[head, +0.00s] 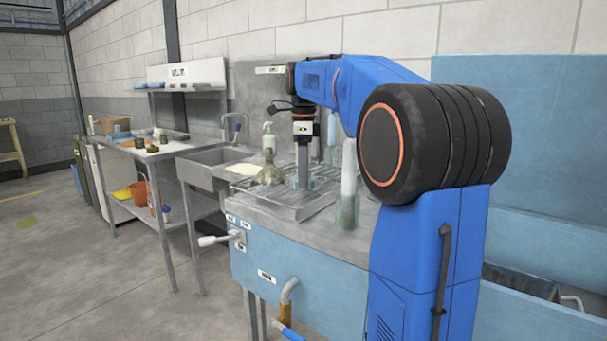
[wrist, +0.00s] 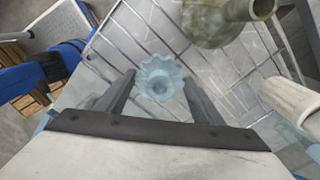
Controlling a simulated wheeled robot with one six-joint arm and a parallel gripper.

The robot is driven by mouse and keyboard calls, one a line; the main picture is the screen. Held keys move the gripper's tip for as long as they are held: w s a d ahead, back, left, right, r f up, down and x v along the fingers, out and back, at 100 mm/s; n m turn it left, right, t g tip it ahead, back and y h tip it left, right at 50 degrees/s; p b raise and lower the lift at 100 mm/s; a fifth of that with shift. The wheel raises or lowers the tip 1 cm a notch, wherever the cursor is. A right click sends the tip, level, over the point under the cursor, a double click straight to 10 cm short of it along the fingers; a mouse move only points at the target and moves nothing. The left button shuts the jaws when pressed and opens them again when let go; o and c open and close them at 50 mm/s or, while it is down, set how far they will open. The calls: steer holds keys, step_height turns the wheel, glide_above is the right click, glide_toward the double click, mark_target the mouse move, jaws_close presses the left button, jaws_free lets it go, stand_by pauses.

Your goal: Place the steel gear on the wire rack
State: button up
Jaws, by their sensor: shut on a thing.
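The steel gear (wrist: 160,80) shows in the wrist view as a pale blue-grey toothed piece with a round hollow middle. My gripper (wrist: 160,77) is shut on it, with one finger on each side. In the head view my gripper (head: 303,184) points straight down over the wire rack (head: 284,211), which lies on the metal worktop. The rack's wire grid (wrist: 128,50) also shows behind the gear in the wrist view. I cannot tell whether the gear touches the wires.
A murky greenish flask (head: 270,173) stands left of my gripper, close by in the wrist view (wrist: 205,22). A white-topped bottle (head: 348,168) stands to the right. A sink (head: 208,168) and a side table (head: 150,152) with several small items are further left.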

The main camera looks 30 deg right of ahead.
steer(key=shift+f, duration=0.25)
steer(key=o, duration=1.7)
step_height(320, 180, up, 12)
steer(key=shift+s, duration=0.15)
